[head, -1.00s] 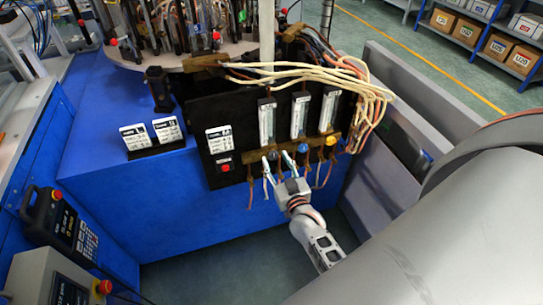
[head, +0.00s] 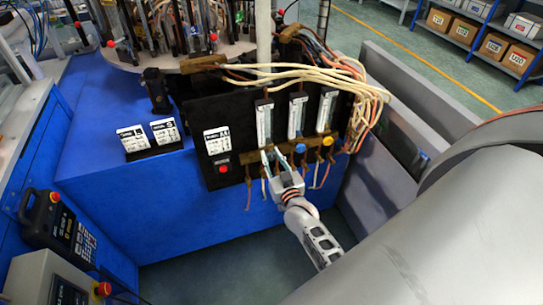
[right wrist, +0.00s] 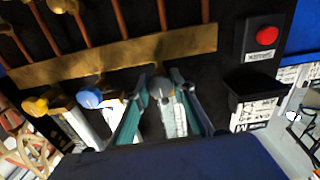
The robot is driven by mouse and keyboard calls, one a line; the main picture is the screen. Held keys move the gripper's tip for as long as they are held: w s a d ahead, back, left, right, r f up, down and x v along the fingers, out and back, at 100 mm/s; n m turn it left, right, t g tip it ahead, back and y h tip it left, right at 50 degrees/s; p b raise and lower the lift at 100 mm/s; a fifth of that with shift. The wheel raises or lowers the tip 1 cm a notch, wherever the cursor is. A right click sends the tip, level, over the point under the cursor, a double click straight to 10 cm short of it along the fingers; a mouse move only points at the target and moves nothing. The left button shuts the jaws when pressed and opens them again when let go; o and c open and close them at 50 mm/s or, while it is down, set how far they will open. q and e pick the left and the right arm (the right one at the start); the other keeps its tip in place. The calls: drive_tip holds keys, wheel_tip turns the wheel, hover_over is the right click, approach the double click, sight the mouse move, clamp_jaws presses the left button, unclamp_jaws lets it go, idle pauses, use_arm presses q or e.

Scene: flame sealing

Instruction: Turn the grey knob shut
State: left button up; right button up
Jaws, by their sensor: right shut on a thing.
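The grey knob (right wrist: 161,86) is on the brass bar (right wrist: 115,55) below the leftmost flow tube (head: 264,122) of the black panel. My right gripper (head: 271,156) is shut on it, and its fingers hide most of the knob in the head view. In the right wrist view the two fingers (right wrist: 160,92) lie on either side of the knob. The blue knob (head: 301,148) and the yellow knob (head: 328,141) sit to the right on the same bar, clear of the fingers. My left gripper is not in view.
Several copper tubes hang below the bar. Pale hoses (head: 310,75) loop above the tubes. A red button (head: 223,168) is on the panel to the left. A grey barrier (head: 375,175) stands to the right.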

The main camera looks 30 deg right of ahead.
drive_tip(key=o, duration=1.1)
drive_tip(key=shift+s, duration=0.1)
drive_tip(key=v, duration=1.1)
drive_tip(key=shift+s, duration=0.4)
drive_tip(key=shift+a, duration=0.1)
drive_tip(key=s+a+f+n+g+y, duration=0.2)
drive_tip(key=s+a+f, duration=0.1)
drive_tip(key=s+a, duration=0.1)
drive_tip(key=s+a+f+n+g+y, duration=0.2)
drive_tip(key=s+a+f, duration=0.1)
drive_tip(key=s+a, duration=0.2)
drive_tip(key=s+a+f+n+g+y, duration=0.2)
drive_tip(key=s+a+f+y, duration=0.1)
drive_tip(key=s+a, duration=0.1)
drive_tip(key=shift+s+a+n+g, duration=0.3)
drive_tip(key=shift+s+a+n, duration=0.1)
drive_tip(key=shift+a, duration=0.3)
